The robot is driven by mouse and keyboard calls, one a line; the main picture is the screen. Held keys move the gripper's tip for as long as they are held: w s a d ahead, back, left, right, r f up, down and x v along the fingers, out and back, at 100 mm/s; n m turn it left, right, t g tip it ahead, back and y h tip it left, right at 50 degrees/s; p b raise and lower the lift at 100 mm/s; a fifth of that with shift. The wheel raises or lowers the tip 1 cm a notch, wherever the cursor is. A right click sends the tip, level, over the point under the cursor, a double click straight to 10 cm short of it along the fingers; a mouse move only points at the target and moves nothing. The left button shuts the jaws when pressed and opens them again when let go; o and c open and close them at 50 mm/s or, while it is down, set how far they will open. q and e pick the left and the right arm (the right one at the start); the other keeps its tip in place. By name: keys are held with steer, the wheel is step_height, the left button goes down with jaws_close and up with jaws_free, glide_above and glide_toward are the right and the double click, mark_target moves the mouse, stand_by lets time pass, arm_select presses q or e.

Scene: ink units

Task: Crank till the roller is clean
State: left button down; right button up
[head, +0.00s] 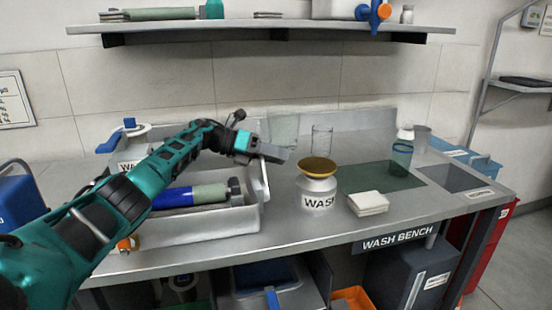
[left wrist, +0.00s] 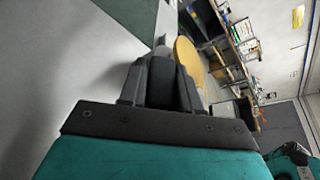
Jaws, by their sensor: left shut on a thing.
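The roller (head: 192,195) lies in the grey wash tray (head: 205,227) at the left of the bench. Its left part is deep blue, its right part is pale grey-green, and a dark cap is at its right end. My left gripper (head: 274,154) is above the tray's right end wall. Its fingers, also in the left wrist view (left wrist: 160,82), are shut on a dark rounded thing, apparently the crank handle (left wrist: 168,78). The rest of the crank is hidden by the gripper. My right gripper is in neither view.
A white WASH pot (head: 318,199) with a yellow-brown dish top stands right of my gripper. A clear glass (head: 322,140) is behind it. Folded cloths (head: 368,203) and a bottle (head: 402,152) are further right. A shelf (head: 270,24) hangs above. The bench's front right is clear.

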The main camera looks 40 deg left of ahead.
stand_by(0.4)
arm_select(q)
steer(key=c, duration=0.9)
jaws_free()
steer(key=v, duration=1.2)
steer(key=shift+s+a+r, duration=0.1)
steer(key=shift+s+a, duration=0.1)
steer(key=shift+a, duration=0.15)
